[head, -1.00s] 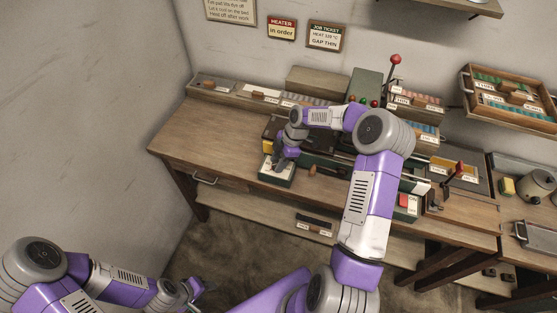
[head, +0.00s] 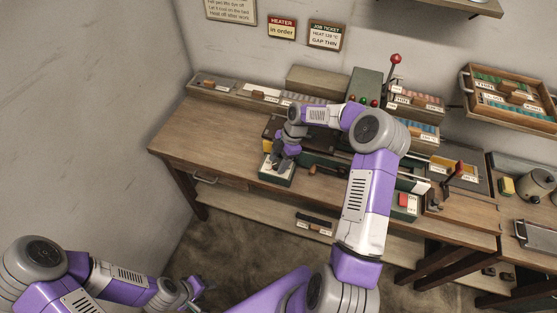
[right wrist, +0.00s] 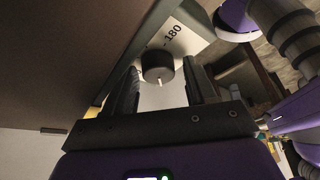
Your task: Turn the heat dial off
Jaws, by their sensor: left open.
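The heat dial (right wrist: 157,66) is a round black knob with a white pointer mark, on a pale plate printed "180". In the right wrist view the mark faces the bottom of the picture. My right gripper (right wrist: 160,72) is open, with one finger on each side of the dial and a gap visible at both sides. In the head view my right gripper (head: 278,161) is over the small green box with a pale top (head: 276,178); it hides the dial there. My left gripper (head: 197,291) is open and empty, low in front of the bench.
The wooden bench (head: 190,140) is clear at its left end. A green machine with a red-knobbed lever (head: 395,60) stands behind my right arm. Trays of labelled blocks (head: 505,95) are at the right. Wall signs (head: 282,27) include "HEATER in order".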

